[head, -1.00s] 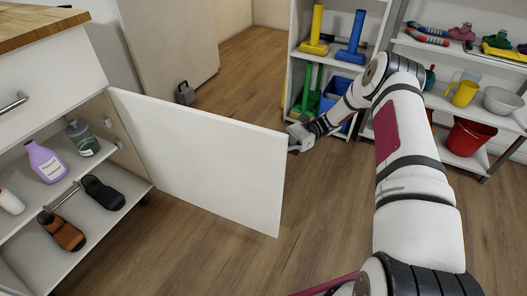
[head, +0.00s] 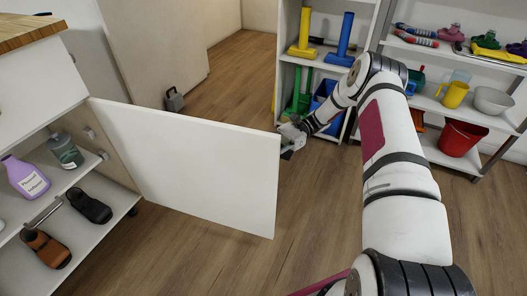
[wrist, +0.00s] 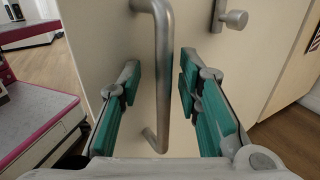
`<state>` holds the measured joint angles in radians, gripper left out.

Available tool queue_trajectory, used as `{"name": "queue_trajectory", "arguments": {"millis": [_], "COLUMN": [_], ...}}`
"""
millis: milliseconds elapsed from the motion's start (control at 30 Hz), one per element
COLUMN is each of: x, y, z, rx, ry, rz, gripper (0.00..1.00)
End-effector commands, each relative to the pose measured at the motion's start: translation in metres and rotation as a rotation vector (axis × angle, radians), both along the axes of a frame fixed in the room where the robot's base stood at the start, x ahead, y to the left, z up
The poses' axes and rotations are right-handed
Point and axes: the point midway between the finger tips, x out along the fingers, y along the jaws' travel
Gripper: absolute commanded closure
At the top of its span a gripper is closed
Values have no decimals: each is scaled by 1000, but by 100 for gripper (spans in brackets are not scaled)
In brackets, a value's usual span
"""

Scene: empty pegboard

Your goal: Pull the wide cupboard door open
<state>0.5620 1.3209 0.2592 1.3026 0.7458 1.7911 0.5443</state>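The wide white cupboard door (head: 190,165) stands wide open in the head view, hinged at the cupboard (head: 40,90) on the left, with its free edge toward my arm. My gripper (head: 289,137) is at the upper part of that free edge, partly hidden behind the door. In the wrist view, a vertical metal bar handle (wrist: 165,70) on the pale door face runs between the two green-padded fingers of my gripper (wrist: 160,85). The fingers are apart, with gaps visible on both sides of the bar.
Inside the cupboard are a purple bottle (head: 27,178), a dark green bottle (head: 66,151) and shoes (head: 88,206). Shelves with a red bucket (head: 462,138) and other items stand behind my arm. A grey weight-like object (head: 174,100) sits on the floor behind the door. The floor in front is clear.

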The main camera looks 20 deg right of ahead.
Motion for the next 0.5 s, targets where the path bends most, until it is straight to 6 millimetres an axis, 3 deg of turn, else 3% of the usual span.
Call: {"name": "queue_trajectory", "arguments": {"millis": [267, 500], "x": [2, 13], "y": [-2, -33], "z": [0, 0], "rx": [1, 2], "ry": [-4, -5], "rz": [-1, -3], "gripper": [69, 69]}}
